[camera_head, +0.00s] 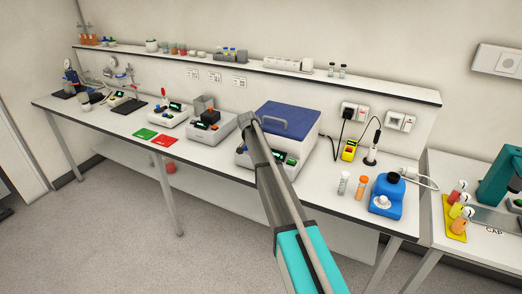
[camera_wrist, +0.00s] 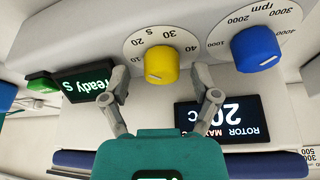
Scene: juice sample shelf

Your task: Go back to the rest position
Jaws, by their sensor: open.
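My gripper (camera_wrist: 161,82) is open and empty in the wrist view, its two grey fingers spread apart. Between them shows the yellow dial (camera_wrist: 162,63) on a white front panel. A blue rpm knob (camera_wrist: 256,50) is to the right, and a dark display (camera_wrist: 222,118) lies partly behind the right finger. In the head view my arm reaches up to the front of the blue-lidded machine (camera_head: 290,119). The gripper there is small and partly hidden, and I cannot tell if it touches the panel.
A blue device (camera_head: 386,195) and two capped tubes stand to the right of my arm. The wall shelf (camera_head: 275,70) runs above. The floor (camera_head: 120,240) in front is clear.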

